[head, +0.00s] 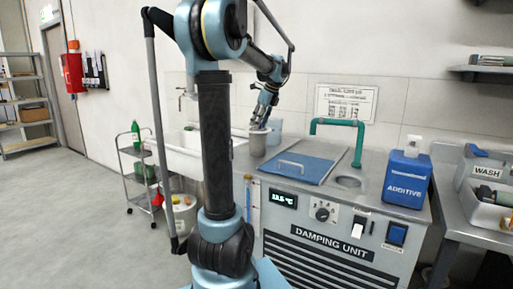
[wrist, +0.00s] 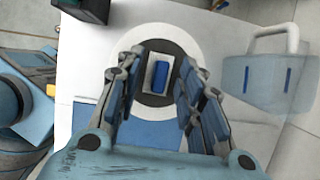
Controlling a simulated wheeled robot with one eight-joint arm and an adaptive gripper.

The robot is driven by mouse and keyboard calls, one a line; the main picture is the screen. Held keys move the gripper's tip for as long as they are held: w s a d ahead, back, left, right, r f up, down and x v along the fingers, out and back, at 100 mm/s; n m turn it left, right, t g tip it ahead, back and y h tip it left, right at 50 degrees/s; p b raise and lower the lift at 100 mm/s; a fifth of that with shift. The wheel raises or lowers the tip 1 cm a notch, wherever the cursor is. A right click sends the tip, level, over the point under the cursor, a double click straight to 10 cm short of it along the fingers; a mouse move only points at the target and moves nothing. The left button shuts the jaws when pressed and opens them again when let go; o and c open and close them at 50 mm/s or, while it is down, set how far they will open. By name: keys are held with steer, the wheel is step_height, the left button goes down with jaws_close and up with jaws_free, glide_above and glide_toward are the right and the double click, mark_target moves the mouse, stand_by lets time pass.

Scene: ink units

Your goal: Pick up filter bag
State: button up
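My gripper (wrist: 160,85) is open, its fingers on either side of a small blue block in a white rectangular frame (wrist: 161,75). This item shows inside a round dark ring with a pale rim (wrist: 205,48). I cannot tell for sure that it is the filter bag, or whether the fingers touch it. In the head view my gripper (head: 262,117) points down just above a grey cylinder (head: 257,145) at the back left of the damping unit's top. The inside of the cylinder is hidden there.
A light blue container (head: 275,127) stands close behind the cylinder. A blue lid with a handle (head: 297,167) and a green pipe (head: 358,145) lie to the right. A blue additive can (head: 406,180) stands at the right edge. A sink (head: 195,155) is at the left.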

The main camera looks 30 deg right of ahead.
jaws_close()
stand_by(0.3)
